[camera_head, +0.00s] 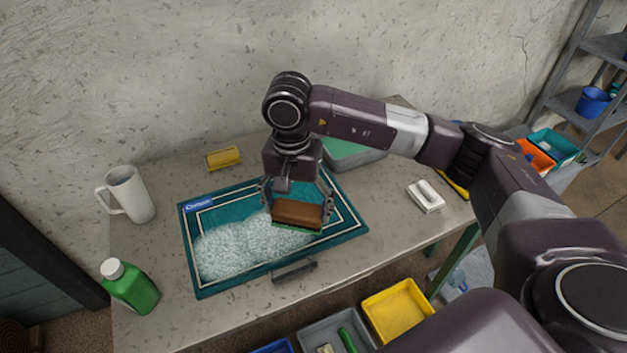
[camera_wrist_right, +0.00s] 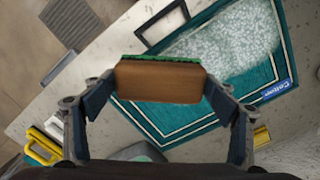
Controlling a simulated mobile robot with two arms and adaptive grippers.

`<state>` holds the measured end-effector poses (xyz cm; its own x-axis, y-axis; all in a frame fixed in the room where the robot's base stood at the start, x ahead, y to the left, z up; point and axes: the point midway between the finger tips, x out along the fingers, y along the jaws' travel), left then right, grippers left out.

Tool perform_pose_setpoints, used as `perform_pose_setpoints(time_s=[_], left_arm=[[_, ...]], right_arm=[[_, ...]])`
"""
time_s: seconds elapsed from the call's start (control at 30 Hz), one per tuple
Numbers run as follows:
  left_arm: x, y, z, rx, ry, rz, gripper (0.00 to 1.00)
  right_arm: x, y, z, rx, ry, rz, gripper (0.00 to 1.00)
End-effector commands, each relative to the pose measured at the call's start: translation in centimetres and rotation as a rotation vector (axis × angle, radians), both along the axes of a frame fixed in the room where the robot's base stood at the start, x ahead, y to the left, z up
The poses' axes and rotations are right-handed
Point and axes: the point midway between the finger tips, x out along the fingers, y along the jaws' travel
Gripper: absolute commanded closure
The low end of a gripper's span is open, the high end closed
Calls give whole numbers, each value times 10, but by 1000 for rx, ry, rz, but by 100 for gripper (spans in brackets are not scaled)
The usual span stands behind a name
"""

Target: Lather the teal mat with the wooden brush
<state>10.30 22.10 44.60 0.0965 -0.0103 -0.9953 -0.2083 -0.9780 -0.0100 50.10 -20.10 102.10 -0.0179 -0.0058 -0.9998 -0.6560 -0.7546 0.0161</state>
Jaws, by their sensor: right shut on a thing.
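The teal mat (camera_head: 345,218) lies flat on the table, with white border lines and a blue label at its upper left corner. White foam (camera_head: 235,248) covers much of its left and middle part. My right gripper (camera_head: 297,204) is shut on the wooden brush (camera_head: 298,213), which has a brown block and green bristles facing down. The brush is over the right part of the mat, at the foam's edge; I cannot tell whether the bristles touch. The wrist view shows the brush (camera_wrist_right: 160,82) between both fingers, with the mat (camera_wrist_right: 190,125) beyond. My left gripper is out of view.
A white pitcher (camera_head: 128,194) and a green bottle (camera_head: 132,288) stand left of the mat. A yellow sponge (camera_head: 223,158) lies behind it. A basin with green contents (camera_head: 352,153) stands behind my arm. A white dish with soap (camera_head: 425,196) is at right. Bins (camera_head: 396,308) sit below the front edge.

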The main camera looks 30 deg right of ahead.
Motion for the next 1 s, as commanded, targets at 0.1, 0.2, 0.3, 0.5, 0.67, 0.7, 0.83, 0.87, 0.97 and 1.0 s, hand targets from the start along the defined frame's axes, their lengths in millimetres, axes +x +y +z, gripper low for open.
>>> perform_pose_setpoints(time_s=[0.1, 0.2, 0.3, 0.5, 0.67, 0.7, 0.83, 0.87, 0.97, 1.0], left_arm=[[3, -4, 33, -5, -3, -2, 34], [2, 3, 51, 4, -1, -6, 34], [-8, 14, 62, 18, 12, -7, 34], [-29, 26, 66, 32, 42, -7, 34], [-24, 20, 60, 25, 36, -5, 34], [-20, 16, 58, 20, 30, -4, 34], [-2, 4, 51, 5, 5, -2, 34], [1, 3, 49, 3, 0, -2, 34], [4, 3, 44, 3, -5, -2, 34], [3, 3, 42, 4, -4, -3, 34]], right_arm=[[30, -16, -3, -4, 14, -300, 77], [47, -36, -18, -8, 16, -550, 77], [54, -53, -37, -10, 14, -745, 77], [57, -69, -57, -9, 7, -906, 77], [57, -70, -68, -10, 7, -919, 77], [57, -70, -72, -9, 7, -918, 77], [57, -69, -86, -9, 7, -916, 77], [57, -69, -89, -8, 6, -915, 77], [56, -69, -100, -8, 7, -916, 77], [56, -69, -103, -8, 7, -916, 77]])
